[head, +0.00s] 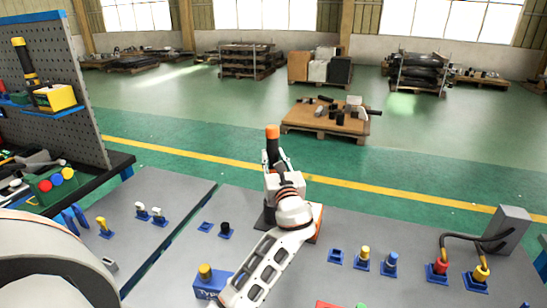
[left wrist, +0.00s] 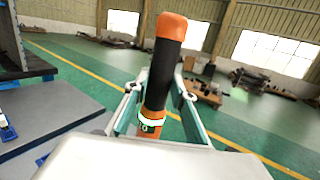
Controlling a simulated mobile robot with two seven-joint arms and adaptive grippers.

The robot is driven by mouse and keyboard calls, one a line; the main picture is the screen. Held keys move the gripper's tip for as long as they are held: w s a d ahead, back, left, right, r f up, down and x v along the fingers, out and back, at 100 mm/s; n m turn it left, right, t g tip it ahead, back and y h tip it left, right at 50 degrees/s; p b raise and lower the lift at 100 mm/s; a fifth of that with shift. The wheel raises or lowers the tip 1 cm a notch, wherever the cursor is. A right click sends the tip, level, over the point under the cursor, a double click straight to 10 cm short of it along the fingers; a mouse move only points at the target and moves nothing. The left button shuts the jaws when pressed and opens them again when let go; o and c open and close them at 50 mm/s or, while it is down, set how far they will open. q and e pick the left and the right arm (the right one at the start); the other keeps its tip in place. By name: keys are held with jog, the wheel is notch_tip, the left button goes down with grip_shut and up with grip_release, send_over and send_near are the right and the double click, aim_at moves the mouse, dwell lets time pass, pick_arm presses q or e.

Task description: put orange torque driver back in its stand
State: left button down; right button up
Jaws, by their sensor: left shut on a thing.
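The orange torque driver (head: 272,148) stands up from my left gripper (head: 279,166) near the middle of the head view. It has an orange cap and a black grip. The left wrist view shows the driver (left wrist: 165,58) close up, leaning slightly right at the top, with an orange lower part and a pale band. My left gripper (left wrist: 156,104) is shut on it, one finger on each side. The driver's lower end is hidden by the gripper. Behind my arm, a dark and orange piece (head: 317,222) shows partly; I cannot tell if it is the stand. My right gripper is out of view.
The grey bench (head: 290,225) carries small blue holders, a blue box with a yellow knob (head: 205,272), and red and yellow plugs (head: 440,267) wired to a grey block (head: 508,228). A pegboard (head: 85,85) rises at left. Pallets stand on the green floor beyond.

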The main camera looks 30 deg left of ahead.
aim_at(274, 171)
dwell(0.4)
pick_arm(q)
jog(key=shift+f+b, duration=1.3)
jog(key=shift+f, duration=1)
jog(key=shift+f+b, duration=1.15)
jog(key=shift+f, duration=1.05)
jog(key=c, duration=1.6)
grip_release()
